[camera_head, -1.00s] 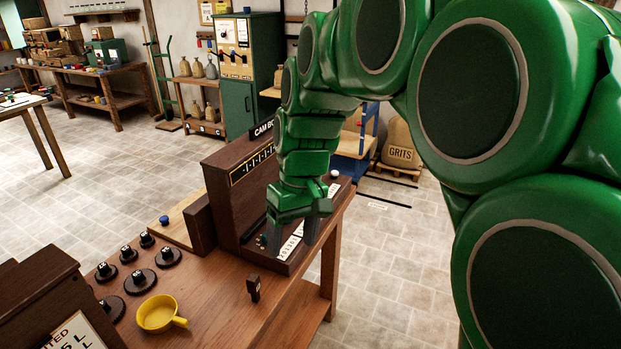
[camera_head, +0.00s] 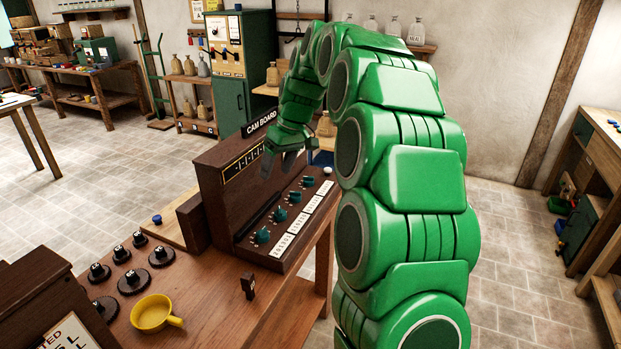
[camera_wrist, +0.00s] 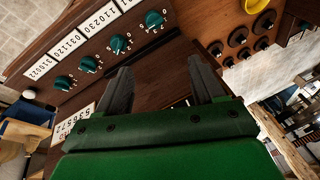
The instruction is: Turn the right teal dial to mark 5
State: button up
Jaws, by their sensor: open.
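The row of teal dials runs along the sloped dark panel of the cam board (camera_head: 206,181). The right teal dial (camera_head: 308,181) is at the far right end in the head view; its pointer is too small to read. It also appears lowest left in the wrist view (camera_wrist: 63,83). The other teal dials are the nearest (camera_head: 262,236) and two between (camera_head: 280,214) (camera_head: 295,197). White number cards (camera_head: 298,224) lie beside them. My gripper (camera_head: 282,168) is open and empty, above the board and apart from the dials; its spread fingers show in the wrist view (camera_wrist: 163,84).
The upright board stands close behind the dials. A dark peg (camera_head: 248,287), a yellow pan (camera_head: 156,314) and several black knobs (camera_head: 132,281) are on the bench at left. A white knob (camera_head: 328,170) is beyond the right dial. The bench front is mostly clear.

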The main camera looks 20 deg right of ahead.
jog(key=w+d+f+n+t, duration=0.1)
jog(key=w+d+f, duration=0.1)
jog(key=w+d, duration=0.3)
jog(key=w+d+f, duration=0.3)
jog(key=w, duration=0.4)
jog(key=n+t, duration=0.1)
send_near(309, 180)
jog(key=f, duration=0.1)
jog(key=shift+h, duration=0.3)
jog(key=shift+w+a+x, duration=0.15)
jog(key=shift+x, duration=1.8)
jog(key=shift+w+a+x, duration=0.1)
jog(key=shift+x, duration=1.85)
jog(key=shift+r, duration=0.15)
jog(key=shift+c, duration=0.2)
jog(key=c, duration=1)
